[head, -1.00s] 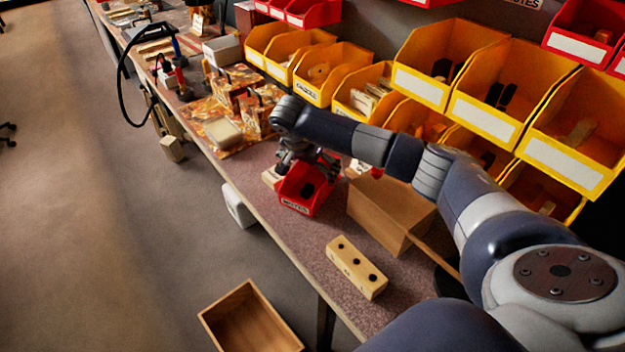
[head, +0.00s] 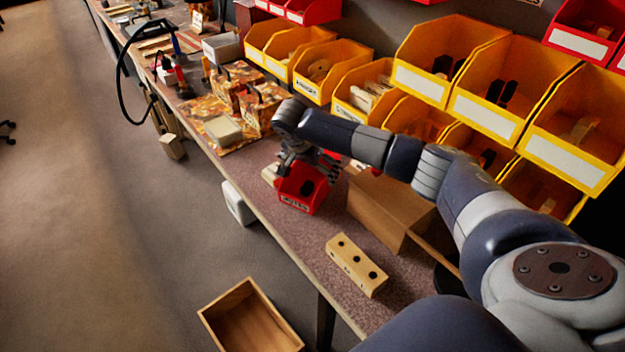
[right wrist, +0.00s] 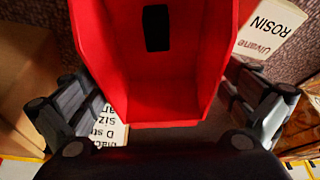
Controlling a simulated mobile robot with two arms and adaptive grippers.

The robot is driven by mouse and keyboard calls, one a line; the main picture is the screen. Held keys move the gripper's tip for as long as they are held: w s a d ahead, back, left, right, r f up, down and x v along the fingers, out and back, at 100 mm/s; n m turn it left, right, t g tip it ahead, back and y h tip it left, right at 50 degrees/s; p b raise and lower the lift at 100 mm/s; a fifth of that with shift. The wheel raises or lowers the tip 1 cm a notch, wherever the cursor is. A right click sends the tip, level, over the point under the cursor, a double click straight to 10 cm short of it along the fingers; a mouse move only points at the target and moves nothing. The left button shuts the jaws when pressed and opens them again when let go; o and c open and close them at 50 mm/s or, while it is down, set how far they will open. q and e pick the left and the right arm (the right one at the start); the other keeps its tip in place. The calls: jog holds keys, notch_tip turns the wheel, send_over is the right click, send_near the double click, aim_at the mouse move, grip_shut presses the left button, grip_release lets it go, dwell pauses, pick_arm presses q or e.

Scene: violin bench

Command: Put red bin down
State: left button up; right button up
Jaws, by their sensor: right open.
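The red bin (head: 300,197) appears to rest on the bench top (head: 318,227), near its front edge, with its labelled front facing outward. A dark object (right wrist: 157,28) lies inside it. My right gripper (head: 309,170) is at the bin's back end. In the right wrist view the red bin (right wrist: 165,85) lies between the widely spread fingers of my open right gripper (right wrist: 163,104), with gaps visible on both sides. My left gripper is not in view.
A cardboard box (head: 385,212) stands right of the bin. A wooden block with holes (head: 356,265) lies nearer. A box marked ROSIN (right wrist: 269,27) is beside the bin. Yellow bins (head: 420,84) line the back. A wooden crate (head: 250,322) sits below the bench.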

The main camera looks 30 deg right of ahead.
jog(key=shift+c, duration=0.6)
jog(key=c, duration=0.9)
jog(key=shift+c, duration=0.2)
jog(key=shift+r, duration=0.15)
